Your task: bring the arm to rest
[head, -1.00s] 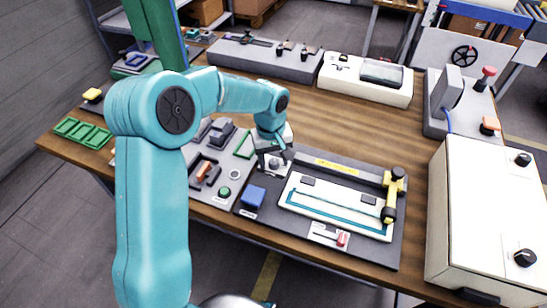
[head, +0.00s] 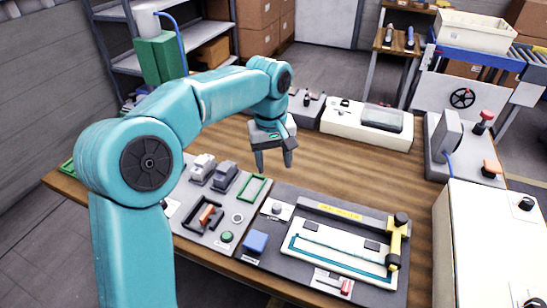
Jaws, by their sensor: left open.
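My left arm comes in from the left of the head view and arches over the wooden table (head: 330,160). Its gripper (head: 274,162) is open and empty, with both fingers pointing down. The gripper hangs above the table, behind the dark board (head: 290,202) and apart from it. My right gripper does not show.
The dark board carries a white panel (head: 330,250), a yellow and black tool (head: 396,240) and a blue block (head: 256,241). A grey fixture board (head: 195,222) lies left of it. A white cabinet (head: 480,250) stands at the right. Bare wood lies behind the dark board.

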